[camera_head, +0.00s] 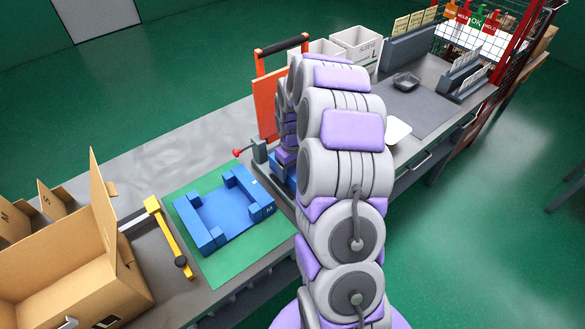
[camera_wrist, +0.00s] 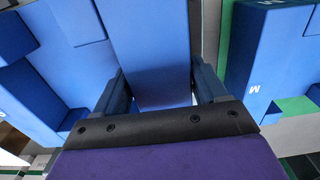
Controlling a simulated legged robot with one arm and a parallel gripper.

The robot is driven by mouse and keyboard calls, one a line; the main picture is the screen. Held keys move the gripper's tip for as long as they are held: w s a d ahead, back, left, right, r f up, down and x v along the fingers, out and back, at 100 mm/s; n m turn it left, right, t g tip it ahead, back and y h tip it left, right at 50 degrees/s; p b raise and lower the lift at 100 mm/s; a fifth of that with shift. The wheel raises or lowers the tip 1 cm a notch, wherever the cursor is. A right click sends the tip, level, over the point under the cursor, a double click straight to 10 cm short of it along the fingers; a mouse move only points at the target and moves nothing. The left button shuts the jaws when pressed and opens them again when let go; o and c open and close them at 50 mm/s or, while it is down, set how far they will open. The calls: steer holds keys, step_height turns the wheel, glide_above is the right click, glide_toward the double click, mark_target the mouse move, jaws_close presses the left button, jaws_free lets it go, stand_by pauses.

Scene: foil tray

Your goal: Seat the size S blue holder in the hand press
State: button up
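A blue holder (camera_wrist: 70,70) fills the left and middle of the wrist view. My gripper (camera_wrist: 162,92) has one finger on each side of a wall of this holder and looks shut on it; no size mark shows. In the head view my arm hides the gripper and most of this holder; a bit of blue (camera_head: 276,168) shows at the arm's left edge. The hand press (camera_head: 259,151), with a red-knobbed lever, stands right there, mostly hidden. Whether the holder is seated in it cannot be told.
Another blue holder marked M (camera_head: 232,208) lies on the green mat (camera_head: 235,252), left of my arm. A yellow-handled tool (camera_head: 172,238) and an open cardboard box (camera_head: 75,270) are further left. An orange frame (camera_head: 266,103) stands behind the press. White bins (camera_head: 358,44) are beyond.

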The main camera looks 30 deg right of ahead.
steer(key=o, duration=0.4)
steer(key=shift+a+r, duration=0.15)
steer(key=shift+a, duration=0.3)
steer(key=shift+d, duration=0.15)
steer(key=shift+d+r, duration=0.1)
steer(key=shift+r, duration=0.15)
step_height(320, 180, up, 17)
steer(key=p, duration=0.3)
steer(key=shift+a+f, duration=0.15)
steer(key=shift+a, duration=0.05)
steer(key=shift+w, duration=0.1)
